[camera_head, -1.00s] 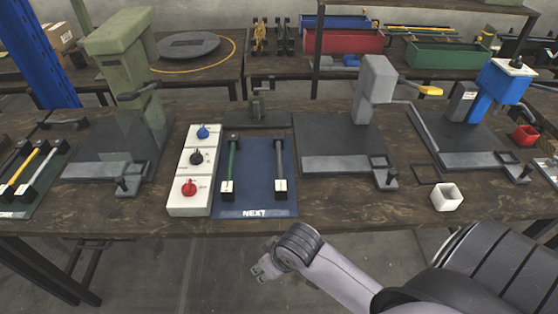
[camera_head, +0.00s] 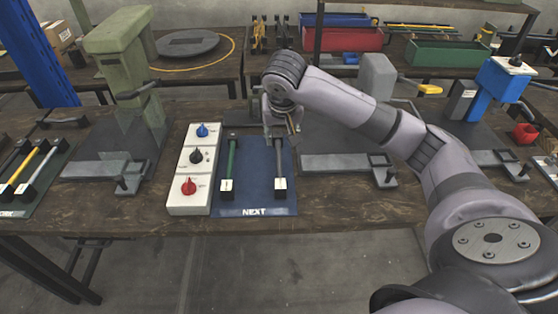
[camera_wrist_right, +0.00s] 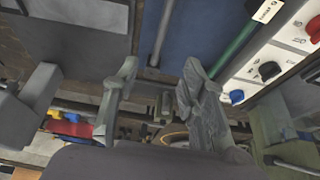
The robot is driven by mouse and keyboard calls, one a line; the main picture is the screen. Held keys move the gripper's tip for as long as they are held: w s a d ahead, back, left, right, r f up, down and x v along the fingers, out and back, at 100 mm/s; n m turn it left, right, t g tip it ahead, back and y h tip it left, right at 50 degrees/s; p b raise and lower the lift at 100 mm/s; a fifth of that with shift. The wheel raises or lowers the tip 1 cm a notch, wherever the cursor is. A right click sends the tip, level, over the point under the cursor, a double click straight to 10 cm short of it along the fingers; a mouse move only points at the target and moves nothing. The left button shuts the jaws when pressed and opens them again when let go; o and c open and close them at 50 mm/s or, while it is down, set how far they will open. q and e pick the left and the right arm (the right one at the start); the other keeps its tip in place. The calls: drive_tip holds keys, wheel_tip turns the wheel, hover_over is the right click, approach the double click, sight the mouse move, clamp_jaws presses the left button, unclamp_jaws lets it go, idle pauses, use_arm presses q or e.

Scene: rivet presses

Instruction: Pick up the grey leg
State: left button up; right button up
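The grey leg (camera_head: 279,163) lies lengthwise on the right part of the blue mat (camera_head: 255,185) marked NEXT. It has a white piece and a dark block at its near end. A green leg (camera_head: 231,163) lies to its left, apart from it. My right gripper (camera_head: 282,130) is over the far end of the grey leg, pointing down. In the right wrist view its two fingers (camera_wrist_right: 160,75) are spread, and the grey leg (camera_wrist_right: 161,35) shows in line with the gap between them, with nothing clasped. The far end is partly hidden by the gripper. My left gripper is out of view.
A white control box (camera_head: 189,170) with blue, black and red knobs stands left of the mat. A green press (camera_head: 130,95) stands farther left. A grey press (camera_head: 376,75), partly covered by my right arm, and a blue press (camera_head: 495,90) stand to the right.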

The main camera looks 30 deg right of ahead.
hover_over(279, 160)
drive_tip(key=s, duration=0.2)
drive_tip(key=f, duration=0.7)
drive_tip(key=f+p, duration=0.1)
drive_tip(key=f, duration=0.2)
drive_tip(key=shift+w+a+f, duration=0.15)
drive_tip(key=shift+a+f, duration=0.2)
drive_tip(key=shift+a+p+x, duration=0.2)
drive_tip(key=shift+p+x, duration=0.15)
drive_tip(key=shift+x, duration=2.45)
clamp_jaws()
